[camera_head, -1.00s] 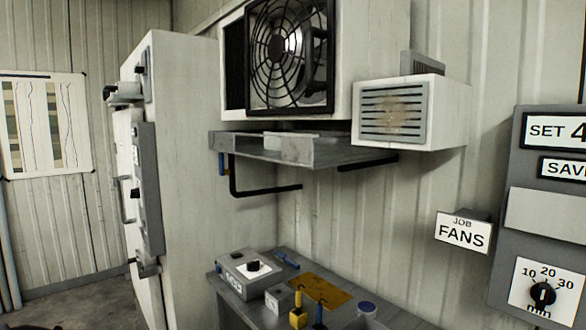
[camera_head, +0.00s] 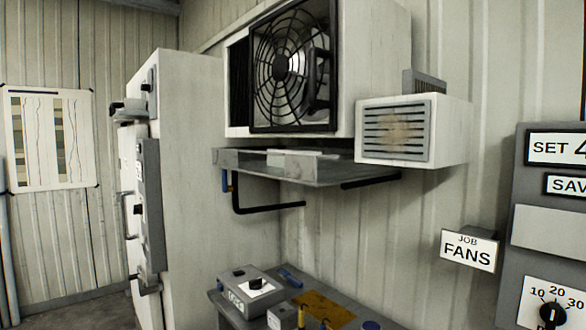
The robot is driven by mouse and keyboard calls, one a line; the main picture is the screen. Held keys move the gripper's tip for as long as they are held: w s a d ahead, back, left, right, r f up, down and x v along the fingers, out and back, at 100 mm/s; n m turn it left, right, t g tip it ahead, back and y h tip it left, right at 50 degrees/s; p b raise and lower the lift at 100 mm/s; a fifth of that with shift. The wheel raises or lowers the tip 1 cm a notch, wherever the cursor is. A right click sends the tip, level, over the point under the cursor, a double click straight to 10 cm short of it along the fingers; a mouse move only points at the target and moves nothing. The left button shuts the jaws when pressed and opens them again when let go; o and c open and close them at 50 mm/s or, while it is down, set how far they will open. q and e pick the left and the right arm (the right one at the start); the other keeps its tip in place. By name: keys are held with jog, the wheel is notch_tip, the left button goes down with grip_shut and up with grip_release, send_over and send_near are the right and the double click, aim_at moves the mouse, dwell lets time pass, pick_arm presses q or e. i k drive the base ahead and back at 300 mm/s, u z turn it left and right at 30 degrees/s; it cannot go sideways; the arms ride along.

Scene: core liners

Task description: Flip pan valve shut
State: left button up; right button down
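A grey metal pan (camera_head: 290,168) sits under the fan unit on the wall. A black drain pipe (camera_head: 237,205) drops from the pan's left end and bends right to a horizontal run. A small blue lever (camera_head: 225,180) hangs upright beside the top of this pipe, with a bit of brass colour next to it. It looks like the pan valve's handle. It is small here, and I cannot tell its exact setting. Neither of my grippers is in view.
A fan unit (camera_head: 290,70) is above the pan, with a vented box (camera_head: 405,130) to its right. A tall pale cabinet (camera_head: 200,180) stands close on the left. A bench (camera_head: 240,315) with a switch box (camera_head: 250,290) is below. A FANS sign (camera_head: 467,250) and control panel are right.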

aim_at(226, 189)
jog(key=u, duration=0.65)
jog(key=i, duration=0.95)
jog(key=u, duration=0.5)
jog(key=i, duration=1.05)
jog(key=z, duration=0.4)
